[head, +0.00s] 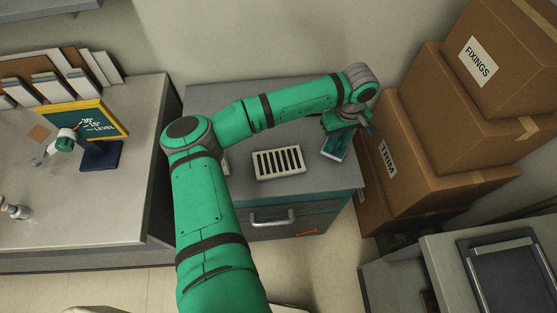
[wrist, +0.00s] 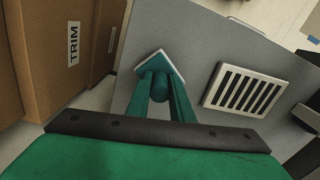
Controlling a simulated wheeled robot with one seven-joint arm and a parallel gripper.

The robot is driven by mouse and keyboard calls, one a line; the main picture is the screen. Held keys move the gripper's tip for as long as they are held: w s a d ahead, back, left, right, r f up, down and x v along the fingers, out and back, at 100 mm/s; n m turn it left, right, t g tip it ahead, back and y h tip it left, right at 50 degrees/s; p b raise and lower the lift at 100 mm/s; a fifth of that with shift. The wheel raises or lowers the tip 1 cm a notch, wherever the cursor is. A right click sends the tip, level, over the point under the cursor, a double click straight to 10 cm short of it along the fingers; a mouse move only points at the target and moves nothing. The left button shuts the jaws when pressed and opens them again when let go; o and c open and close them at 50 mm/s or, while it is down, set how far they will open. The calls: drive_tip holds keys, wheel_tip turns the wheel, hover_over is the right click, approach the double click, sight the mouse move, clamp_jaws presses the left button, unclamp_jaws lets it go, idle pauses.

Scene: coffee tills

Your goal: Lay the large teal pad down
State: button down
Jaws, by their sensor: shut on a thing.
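The teal pad (head: 336,147) is at the right end of the grey cabinet top (head: 232,97), below my gripper (head: 344,127). In the wrist view the pad (wrist: 172,61) shows a pale edge, with a round teal grip (wrist: 160,88) between the fingers. My gripper (wrist: 160,94) is shut on the pad by this grip. The fingers and grip hide part of the pad. I cannot tell whether its underside touches the cabinet top.
A pale slotted tray (head: 278,163) lies left of the pad on the cabinet top. Cardboard boxes (head: 425,150) stand close on the right. A bench (head: 110,205) with a small sign board (head: 88,118) is at left. Bare cabinet top lies behind the tray.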

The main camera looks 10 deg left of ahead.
drive_tip(key=shift+f, duration=0.9)
drive_tip(key=c, duration=1.5)
unclamp_jaws()
drive_tip(key=shift+r, duration=0.1)
wheel_tip(320, 180, up, 11)
drive_tip(key=shift+f, duration=0.15)
